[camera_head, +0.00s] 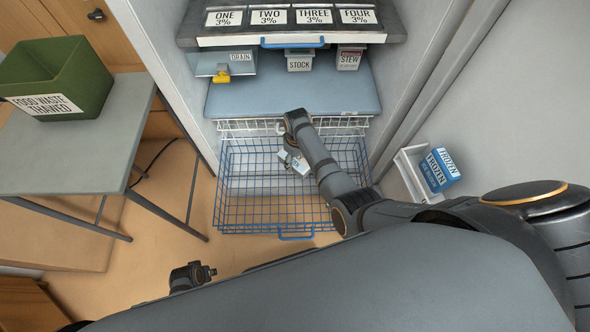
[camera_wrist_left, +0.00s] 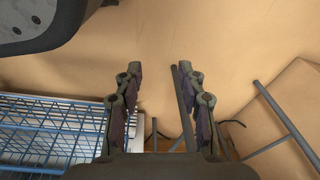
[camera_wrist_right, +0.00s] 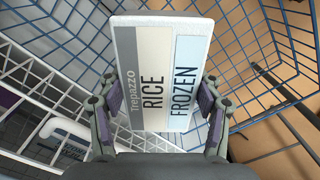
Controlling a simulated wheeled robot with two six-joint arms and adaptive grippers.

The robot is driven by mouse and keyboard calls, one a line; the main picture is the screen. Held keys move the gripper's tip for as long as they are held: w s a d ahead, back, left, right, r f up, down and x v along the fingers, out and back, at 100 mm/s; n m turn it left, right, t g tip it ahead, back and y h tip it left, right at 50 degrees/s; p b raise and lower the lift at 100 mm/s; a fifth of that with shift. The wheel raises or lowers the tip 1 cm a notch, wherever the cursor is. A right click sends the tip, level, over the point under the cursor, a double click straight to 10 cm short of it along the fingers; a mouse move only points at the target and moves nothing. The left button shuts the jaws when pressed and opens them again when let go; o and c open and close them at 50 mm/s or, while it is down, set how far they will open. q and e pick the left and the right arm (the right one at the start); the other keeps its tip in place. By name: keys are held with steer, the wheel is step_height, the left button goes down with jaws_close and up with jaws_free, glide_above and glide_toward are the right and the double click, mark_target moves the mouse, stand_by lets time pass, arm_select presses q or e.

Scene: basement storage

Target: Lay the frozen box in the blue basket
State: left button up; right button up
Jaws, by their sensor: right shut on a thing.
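My right gripper (camera_wrist_right: 165,105) is shut on a white frozen box (camera_wrist_right: 140,65) labelled "Trepazzo RICE FROZEN", with a finger on each side. In the head view the box (camera_head: 299,164) shows small below my right wrist, over the blue wire basket (camera_head: 240,205). The basket's mesh (camera_wrist_right: 255,50) surrounds the box in the right wrist view; I cannot tell whether the box touches its floor. My left gripper (camera_wrist_left: 160,78) is open and empty above the floor, left of the basket in the head view.
A green food waste bin (camera_head: 60,75) stands on a grey table (camera_head: 70,155) at left. Shelves with stock containers (camera_head: 299,62) rise behind the basket.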

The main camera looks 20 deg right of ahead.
mark_target(295, 165)
steer(key=shift+a+f, duration=0.4)
steer(key=shift+f, duration=0.15)
steer(key=shift+f+b, duration=0.3)
steer(key=shift+b, duration=0.05)
step_height(295, 165, down, 2)
steer(key=shift+f+b, duration=0.15)
steer(key=shift+b, duration=1.1)
steer(key=shift+s+f+b, duration=0.1)
steer(key=shift+f+b, duration=1.4)
steer(key=shift+b, duration=0.25)
steer(key=o, duration=1.5)
arm_select(q)
steer(key=w+d+r, duration=0.1)
steer(key=d+r, duration=0.1)
steer(key=r, duration=0.5)
steer(key=w+d+r+h, duration=0.1)
steer(key=w+d+r, duration=0.1)
steer(key=r, duration=0.6)
steer(key=shift+d+t, duration=0.3)
steer(key=shift+d, duration=0.05)
